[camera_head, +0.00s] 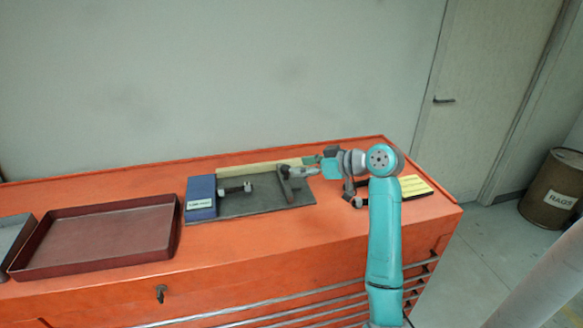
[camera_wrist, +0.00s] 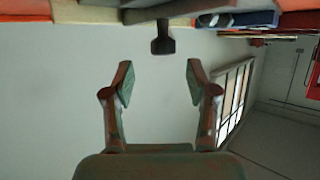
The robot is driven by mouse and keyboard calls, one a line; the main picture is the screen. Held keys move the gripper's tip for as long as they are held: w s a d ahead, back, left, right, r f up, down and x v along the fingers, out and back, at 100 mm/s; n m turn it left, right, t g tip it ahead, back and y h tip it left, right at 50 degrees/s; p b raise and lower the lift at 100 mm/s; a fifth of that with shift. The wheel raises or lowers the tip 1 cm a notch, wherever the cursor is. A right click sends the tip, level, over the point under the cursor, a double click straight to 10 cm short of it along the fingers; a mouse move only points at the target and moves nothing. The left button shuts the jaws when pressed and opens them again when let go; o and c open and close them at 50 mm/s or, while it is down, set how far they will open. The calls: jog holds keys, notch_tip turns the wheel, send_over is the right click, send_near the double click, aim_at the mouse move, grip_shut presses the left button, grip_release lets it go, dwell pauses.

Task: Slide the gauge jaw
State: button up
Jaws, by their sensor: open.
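A dark jaw-like piece (camera_head: 291,187) stands at the right part of a grey mat (camera_head: 245,207), which I take to be the gauge jaw. A blue block (camera_head: 201,194) with a white label stands at the mat's left end, with a small black and white part (camera_head: 236,189) beside it. My gripper (camera_head: 307,167) is just right of and above the jaw piece. In the wrist view my gripper (camera_wrist: 160,82) is open and empty. A dark flared piece (camera_wrist: 162,40) lies ahead, centred between the fingers and apart from them; I cannot tell which part it is.
The mat lies on an orange tool chest (camera_head: 120,302). A pale bar (camera_head: 255,169) runs behind the mat. A dark red tray (camera_head: 100,238) sits at left. Yellow labelled strips (camera_head: 414,186) lie right of my arm. A rags drum (camera_head: 552,190) stands far right.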

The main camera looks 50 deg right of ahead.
jog(key=v, duration=0.6)
jog(key=shift+s, duration=0.2)
dwell(0.4)
